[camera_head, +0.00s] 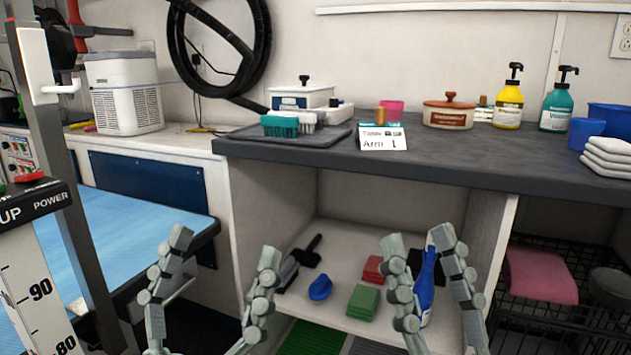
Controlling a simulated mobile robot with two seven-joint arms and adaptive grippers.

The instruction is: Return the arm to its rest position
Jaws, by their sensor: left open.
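My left gripper (222,248) is open and empty at the lower left, with its two fingers spread apart in front of the blue table and the cabinet edge. My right gripper (416,240) is in front of the open shelf, its fingers apart. A blue bottle (426,285) shows between the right fingers and appears to be behind them. The right finger stands clear of most of the bottle, and I see no grip on it. Both wrists are cut off by the bottom edge.
The shelf (335,240) holds a dark brush (308,250), a blue object (320,287), green cloths (363,301) and a red stack (373,268). The dark counter (450,160) above bears pump bottles and containers. A post (62,160) and the blue table (125,235) are at left.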

